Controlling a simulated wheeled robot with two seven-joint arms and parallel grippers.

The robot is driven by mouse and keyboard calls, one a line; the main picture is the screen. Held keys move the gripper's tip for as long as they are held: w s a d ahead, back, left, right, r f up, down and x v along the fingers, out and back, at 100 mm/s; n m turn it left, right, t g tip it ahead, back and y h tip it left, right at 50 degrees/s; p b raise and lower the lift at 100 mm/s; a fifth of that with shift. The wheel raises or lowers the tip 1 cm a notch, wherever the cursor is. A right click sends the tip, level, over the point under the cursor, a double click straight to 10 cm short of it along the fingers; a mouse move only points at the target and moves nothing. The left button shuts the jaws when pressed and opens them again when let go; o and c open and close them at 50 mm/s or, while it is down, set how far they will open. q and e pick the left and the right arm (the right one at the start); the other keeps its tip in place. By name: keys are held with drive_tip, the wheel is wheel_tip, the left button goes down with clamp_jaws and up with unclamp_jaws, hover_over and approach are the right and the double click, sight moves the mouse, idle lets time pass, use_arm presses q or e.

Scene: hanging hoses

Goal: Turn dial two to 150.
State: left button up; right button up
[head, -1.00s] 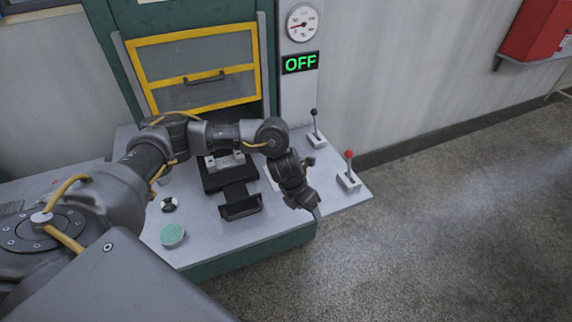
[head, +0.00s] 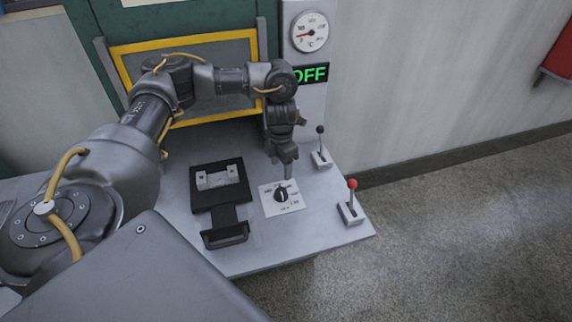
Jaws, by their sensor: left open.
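A dial (head: 282,195) with a black knob on a white printed plate sits on the grey bench top, right of the black fixture. A pale mark on the knob points roughly away from me, but the plate's print is too small to read. I cannot tell whether this is dial two. My left gripper (head: 287,172) points down just behind the knob, over the plate's far edge. It is open and holds nothing; I cannot tell whether its tips touch the knob. My right gripper is not in view.
Two levers stand to the right, one black-knobbed (head: 321,148) and one red-knobbed (head: 351,203). A black fixture with a handle (head: 225,235) lies left of the dial. A round gauge (head: 310,32) hangs above a green OFF display (head: 313,74), partly covered by my arm.

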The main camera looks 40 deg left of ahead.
sight(282, 191)
use_arm(q)
drive_tip(key=f, duration=0.3)
drive_tip(key=shift+s+d, duration=0.2)
wheel_tip(282, 191, down, 6)
drive_tip(key=shift+w+a+f+b, duration=0.1)
drive_tip(key=shift+f+b, duration=0.15)
drive_tip(key=shift+b, duration=0.05)
drive_tip(key=shift+f, duration=0.55)
drive_tip(key=c, duration=1)
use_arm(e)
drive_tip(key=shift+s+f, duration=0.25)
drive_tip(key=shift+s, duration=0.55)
